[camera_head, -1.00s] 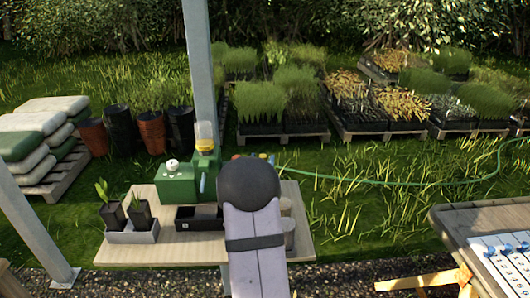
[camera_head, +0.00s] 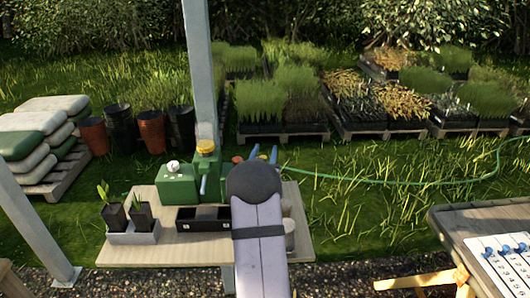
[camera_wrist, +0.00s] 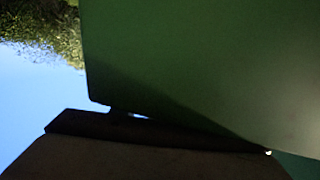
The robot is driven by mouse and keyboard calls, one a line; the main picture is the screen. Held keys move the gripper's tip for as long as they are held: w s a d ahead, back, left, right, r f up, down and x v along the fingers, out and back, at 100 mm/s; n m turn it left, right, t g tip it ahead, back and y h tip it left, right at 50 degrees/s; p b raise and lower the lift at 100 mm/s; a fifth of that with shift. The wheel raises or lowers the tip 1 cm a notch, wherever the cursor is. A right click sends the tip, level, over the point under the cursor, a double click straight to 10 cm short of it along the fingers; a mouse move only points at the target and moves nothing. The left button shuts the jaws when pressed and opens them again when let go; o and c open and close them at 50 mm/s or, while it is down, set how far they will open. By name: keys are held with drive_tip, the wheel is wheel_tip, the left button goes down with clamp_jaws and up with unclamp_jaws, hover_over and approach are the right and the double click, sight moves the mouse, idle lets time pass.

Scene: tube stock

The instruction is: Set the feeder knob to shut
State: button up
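A green machine, which looks like the feeder (camera_head: 178,190), stands on the wooden table, left of my arm. It has a white knob (camera_head: 172,167) on its left box, a yellow cap (camera_head: 205,147) on its taller part and a pale lever (camera_head: 203,185) on its front. I cannot tell which of these is the feeder knob or read its setting. My gripper (camera_head: 265,153) is right of the machine, with its two blue fingertips apart and nothing seen between them. My arm hides part of the table. In the wrist view a dark green surface (camera_wrist: 210,60) fills much of the picture.
A black tray (camera_head: 181,222) lies in front of the machine. Potted plants stand in a grey tray (camera_head: 134,237) at the table's left. A grey post (camera_head: 198,60) rises behind the machine. A second table (camera_head: 475,222) with a white sheet is at the right.

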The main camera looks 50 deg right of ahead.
clamp_jaws()
drive_tip(key=shift+s+d+b+v, duration=0.15)
drive_tip(key=shift+s+b+v, duration=0.05)
drive_tip(key=shift+v, duration=0.95)
drive_tip(key=shift+s+d+b+v, duration=0.15)
drive_tip(key=shift+s+v, duration=0.1)
drive_tip(key=shift+v, duration=0.9)
drive_tip(key=shift+f, duration=0.1)
unclamp_jaws()
drive_tip(key=shift+s+a, duration=0.1)
drive_tip(key=shift+a, duration=0.05)
drive_tip(key=b+v, duration=0.1)
drive_tip(key=v, duration=0.6)
